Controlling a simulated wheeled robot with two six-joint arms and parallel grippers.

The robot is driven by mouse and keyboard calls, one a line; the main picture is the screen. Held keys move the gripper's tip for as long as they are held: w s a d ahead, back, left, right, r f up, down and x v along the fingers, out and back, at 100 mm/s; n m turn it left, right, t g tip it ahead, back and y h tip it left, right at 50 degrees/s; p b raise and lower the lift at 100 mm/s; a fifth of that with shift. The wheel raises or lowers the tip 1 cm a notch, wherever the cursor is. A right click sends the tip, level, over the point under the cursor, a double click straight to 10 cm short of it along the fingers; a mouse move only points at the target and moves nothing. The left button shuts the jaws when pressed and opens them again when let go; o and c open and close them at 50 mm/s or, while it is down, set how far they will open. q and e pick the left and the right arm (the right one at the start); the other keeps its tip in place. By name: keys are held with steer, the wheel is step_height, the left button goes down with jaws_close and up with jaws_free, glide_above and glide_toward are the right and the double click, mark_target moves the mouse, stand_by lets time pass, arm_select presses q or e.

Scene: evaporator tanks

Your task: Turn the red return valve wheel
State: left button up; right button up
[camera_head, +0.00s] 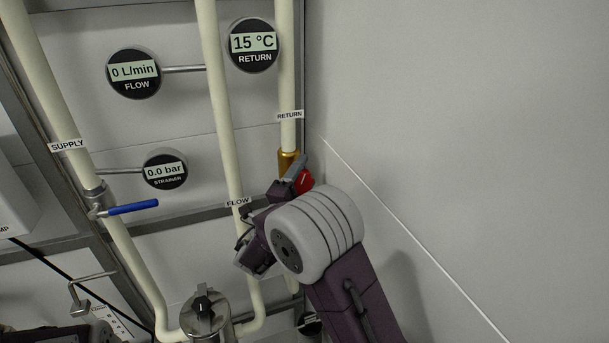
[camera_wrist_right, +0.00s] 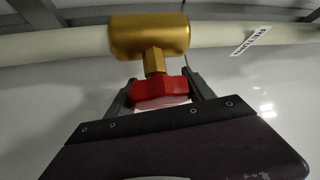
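The red return valve wheel (camera_head: 304,181) shows in the head view just below the brass valve body (camera_head: 288,160) on the return pipe, partly hidden by my right gripper and wrist. In the right wrist view the red wheel (camera_wrist_right: 158,92) sits on a brass stem under the brass body (camera_wrist_right: 150,36). My right gripper (camera_wrist_right: 160,90) has one finger on each side of the wheel, and the wheel fills the gap between them. In the head view the right gripper (camera_head: 292,178) reaches up to the wheel. My left gripper is not in view.
The return pipe (camera_head: 287,80) runs beside a bare wall (camera_head: 450,120) on the right. To the left are the flow pipe (camera_head: 222,130), a blue lever valve (camera_head: 132,208) on the supply pipe, and round gauges. The return gauge (camera_head: 254,45) reads 15 °C; the flow gauge (camera_head: 134,73) reads 0 L/min.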

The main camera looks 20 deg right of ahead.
steer(key=shift+r+m+g+p, duration=0.3)
steer(key=shift+p, duration=0.3)
steer(key=m+g+y+p, duration=0.1)
steer(key=m+p, duration=0.1)
steer(key=p, duration=0.3)
steer(key=shift+y, duration=0.4)
steer(key=shift+f+m+g+y+p, duration=0.35)
steer(key=shift+m+g+y+p, duration=0.15)
steer(key=shift+m+g+p, duration=0.35)
steer(key=shift+w+f+m+y+p, duration=0.1)
steer(key=shift+f+m+y+p, duration=0.15)
steer(key=shift+m+y+p, duration=0.25)
steer(key=shift+f, duration=0.1)
steer(key=o, duration=1.3)
steer(key=shift+d+f, duration=0.15)
steer(key=shift+f, duration=0.05)
